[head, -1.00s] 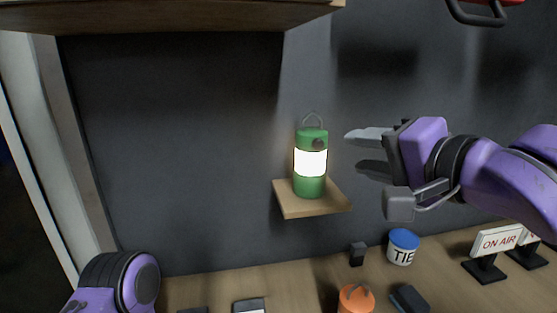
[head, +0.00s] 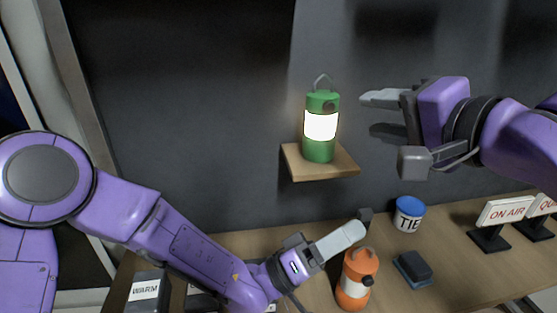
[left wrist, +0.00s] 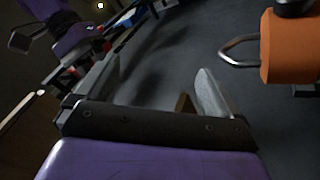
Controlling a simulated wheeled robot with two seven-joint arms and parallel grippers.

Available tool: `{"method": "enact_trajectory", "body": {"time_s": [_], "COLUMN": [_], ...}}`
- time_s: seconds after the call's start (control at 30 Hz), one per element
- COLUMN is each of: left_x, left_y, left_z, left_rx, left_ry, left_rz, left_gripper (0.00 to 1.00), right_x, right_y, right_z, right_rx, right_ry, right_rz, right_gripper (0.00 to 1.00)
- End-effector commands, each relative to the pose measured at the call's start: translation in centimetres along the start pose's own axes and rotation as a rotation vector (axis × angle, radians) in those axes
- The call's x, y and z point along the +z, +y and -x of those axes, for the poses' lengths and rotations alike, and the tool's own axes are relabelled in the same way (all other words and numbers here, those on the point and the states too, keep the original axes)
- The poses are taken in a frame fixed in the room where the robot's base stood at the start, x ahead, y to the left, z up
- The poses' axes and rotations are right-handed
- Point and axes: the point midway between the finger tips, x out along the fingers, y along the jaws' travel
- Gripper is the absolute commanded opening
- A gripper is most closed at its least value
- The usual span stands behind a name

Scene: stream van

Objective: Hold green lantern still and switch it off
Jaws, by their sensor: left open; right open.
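The green lantern (head: 319,148) stands upright on a small wooden wall shelf (head: 322,174). Its white band glows, so it is lit. A dark round knob (head: 330,106) sits on its upper front, and a wire handle tops it. My right gripper (head: 382,113) is open and empty, just right of the lantern, its fingers pointing at it without touching. My left gripper (head: 345,240) is low over the counter, below the shelf, beside the orange lantern. In the left wrist view my left gripper (left wrist: 155,85) is open with nothing between its fingers.
An orange lantern (head: 355,270) stands on the counter (head: 440,240) close to my left gripper; it also shows in the left wrist view (left wrist: 290,48). A TIE tub (head: 410,215), a dark block (head: 413,268), an ON AIR sign (head: 503,215) and a WARM box (head: 146,290) are around.

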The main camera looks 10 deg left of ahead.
Motion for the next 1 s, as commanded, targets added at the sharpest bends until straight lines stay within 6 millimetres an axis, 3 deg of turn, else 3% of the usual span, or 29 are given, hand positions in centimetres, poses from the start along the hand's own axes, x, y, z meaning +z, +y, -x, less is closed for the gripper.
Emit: {"method": "enact_trajectory", "body": {"time_s": [0.1,0.23,0.4,0.53,0.6,0.8,1.0], "left_x": [-3.9,-8.6,-14.6,-19.2,-20.7,-22.6,-23.8], "left_y": [-2.5,-4.1,-4.5,-3.6,-2.5,-0.5,0.9], "left_z": [1.7,3.9,6.8,8.6,6.8,1.7,-1.1], "left_rx": [-0.007,-0.031,-0.099,-0.178,-0.183,-0.158,-0.151], "left_ry": [-0.059,-0.143,-0.261,-0.356,-0.421,-0.495,-0.517], "left_rz": [-0.032,-0.063,-0.094,-0.135,-0.299,-0.699,-0.908], "left_gripper": [0.96,0.96,0.96,0.96,0.96,0.96,0.96], "right_x": [0.0,0.0,0.0,0.0,0.0,0.0,0.0], "right_y": [0.0,0.0,0.0,0.0,0.0,0.0,0.0], "right_z": [0.0,0.0,0.0,0.0,0.0,0.0,0.0], "right_rx": [0.0,0.0,0.0,0.0,0.0,0.0,0.0], "right_ry": [0.0,0.0,0.0,0.0,0.0,0.0,0.0], "right_rz": [0.0,0.0,0.0,0.0,0.0,0.0,0.0], "right_gripper": [0.43,0.43,0.43,0.43,0.43,0.43,0.43]}}
